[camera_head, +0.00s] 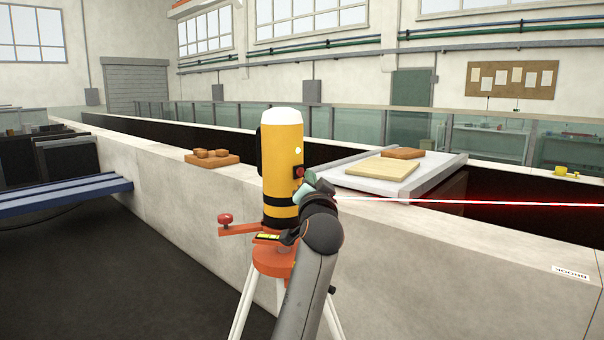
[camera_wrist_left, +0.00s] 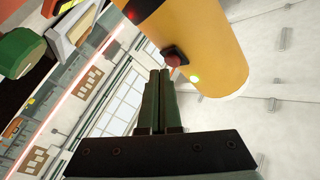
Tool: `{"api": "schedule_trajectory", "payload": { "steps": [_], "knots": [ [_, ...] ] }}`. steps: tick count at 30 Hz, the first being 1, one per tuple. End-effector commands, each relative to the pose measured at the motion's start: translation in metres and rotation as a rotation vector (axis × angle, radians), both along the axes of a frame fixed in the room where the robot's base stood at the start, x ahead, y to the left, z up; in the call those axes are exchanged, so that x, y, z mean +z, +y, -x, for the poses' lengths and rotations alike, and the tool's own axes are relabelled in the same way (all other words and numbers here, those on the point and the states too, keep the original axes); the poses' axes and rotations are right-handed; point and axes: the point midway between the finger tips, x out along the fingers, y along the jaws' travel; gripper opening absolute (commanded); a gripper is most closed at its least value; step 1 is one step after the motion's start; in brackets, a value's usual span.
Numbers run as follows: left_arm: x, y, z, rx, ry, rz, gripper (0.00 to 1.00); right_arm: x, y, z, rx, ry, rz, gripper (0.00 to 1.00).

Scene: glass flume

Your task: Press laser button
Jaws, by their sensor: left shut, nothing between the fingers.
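The laser instrument (camera_head: 283,150) is a yellow upright cylinder with a white top and black bands, on an orange tripod head (camera_head: 272,258). Its red button (camera_head: 299,171) sits in a dark housing on the right side of the body. My left gripper (camera_head: 306,188) is shut and empty, just below the button in the head view. In the wrist view its fingertips (camera_wrist_left: 159,73) end close to the button; I cannot tell whether they touch. My right gripper is not in view.
A red beam (camera_head: 480,203) runs right across the flume. A concrete wall (camera_head: 450,250) runs behind the tripod. A wooden block with pegs (camera_head: 212,158) and a grey platform with a pale board (camera_head: 370,170) rest along it. A blue bench (camera_head: 65,193) stands left.

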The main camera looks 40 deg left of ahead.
Motion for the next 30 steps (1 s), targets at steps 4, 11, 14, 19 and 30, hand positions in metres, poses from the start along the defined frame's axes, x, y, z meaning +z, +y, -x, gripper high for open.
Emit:
{"api": "schedule_trajectory", "payload": {
  "steps": [4, 11, 14, 19, 30],
  "knots": [
    [0.000, -0.009, 0.000, -0.002, 0.000, 0.001, 0.00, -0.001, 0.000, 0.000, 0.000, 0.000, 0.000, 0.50],
    [-0.001, -0.032, 0.002, -0.002, 0.000, 0.001, 0.00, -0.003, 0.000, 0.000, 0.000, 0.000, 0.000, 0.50],
    [-0.001, -0.042, 0.003, -0.003, -0.001, 0.002, 0.00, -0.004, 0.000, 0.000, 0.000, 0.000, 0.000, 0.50],
    [0.000, -0.056, 0.004, -0.002, -0.001, 0.000, 0.00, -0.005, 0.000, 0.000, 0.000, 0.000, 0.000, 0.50],
    [0.000, -0.060, 0.005, 0.000, -0.001, 0.001, 0.00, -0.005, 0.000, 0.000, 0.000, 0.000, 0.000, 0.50]
  ]
}}
